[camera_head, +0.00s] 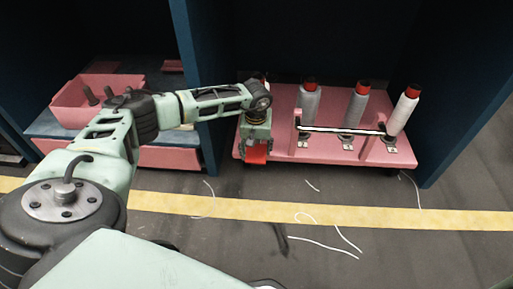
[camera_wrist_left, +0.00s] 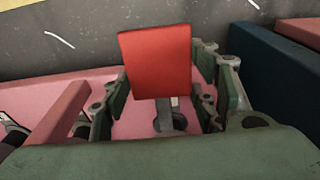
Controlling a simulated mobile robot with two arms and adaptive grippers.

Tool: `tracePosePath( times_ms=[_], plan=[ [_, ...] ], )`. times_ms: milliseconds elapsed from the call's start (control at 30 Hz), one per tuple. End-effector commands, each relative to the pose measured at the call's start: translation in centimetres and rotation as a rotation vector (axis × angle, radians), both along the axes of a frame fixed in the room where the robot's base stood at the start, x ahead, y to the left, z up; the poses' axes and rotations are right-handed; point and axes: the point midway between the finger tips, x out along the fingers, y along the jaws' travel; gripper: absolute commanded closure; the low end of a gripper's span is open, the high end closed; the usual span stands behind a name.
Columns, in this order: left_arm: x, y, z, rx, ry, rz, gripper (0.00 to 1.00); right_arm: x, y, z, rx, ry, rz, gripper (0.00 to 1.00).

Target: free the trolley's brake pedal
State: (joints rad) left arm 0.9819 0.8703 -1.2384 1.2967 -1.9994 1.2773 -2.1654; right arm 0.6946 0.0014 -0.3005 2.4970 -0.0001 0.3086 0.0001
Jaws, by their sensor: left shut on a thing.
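The pink trolley (camera_head: 318,157) stands in a bay between dark blue walls. Its red brake pedal (camera_head: 256,154) is at the front left of the deck. In the left wrist view the pedal (camera_wrist_left: 155,60) is a red plate on a grey metal stem. My left gripper (camera_head: 257,143) points down at the trolley's front left, with its fingers on either side of the pedal, shut on it. The fingers also flank the pedal in the left wrist view (camera_wrist_left: 163,85). The gripper hides part of the pedal in the head view. My right gripper is not in view.
Grey bobbins with red tops (camera_head: 308,102) stand on the trolley, behind a pale bar (camera_head: 340,130). A pink bin (camera_head: 75,100) sits on a shelf at left. White threads (camera_head: 322,247) and a yellow floor stripe (camera_head: 330,215) lie on the otherwise open floor.

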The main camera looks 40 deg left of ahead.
Motion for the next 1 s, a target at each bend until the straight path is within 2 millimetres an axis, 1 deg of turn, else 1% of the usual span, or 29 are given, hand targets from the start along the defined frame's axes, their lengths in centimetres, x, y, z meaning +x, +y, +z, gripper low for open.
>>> tracePosePath(
  times_ms=[33, 467, 500, 700, 1000],
  plan=[
    [0.6, 0.31, 1.04, 0.005, -0.017, 0.0, 0.93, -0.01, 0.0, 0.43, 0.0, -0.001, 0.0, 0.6],
    [0.64, 0.34, 1.07, 0.004, -0.019, 0.001, 0.93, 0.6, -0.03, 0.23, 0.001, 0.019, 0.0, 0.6],
    [0.64, 0.35, 1.06, 0.004, -0.019, 0.002, 0.44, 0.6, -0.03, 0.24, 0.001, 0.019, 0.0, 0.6],
    [0.41, 0.23, 0.79, 0.002, -0.012, 0.001, 0.27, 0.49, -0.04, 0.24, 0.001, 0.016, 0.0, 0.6],
    [0.22, 0.1, 0.59, 0.001, -0.006, 0.001, 0.27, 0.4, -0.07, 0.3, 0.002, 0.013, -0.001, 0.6]
  ],
)
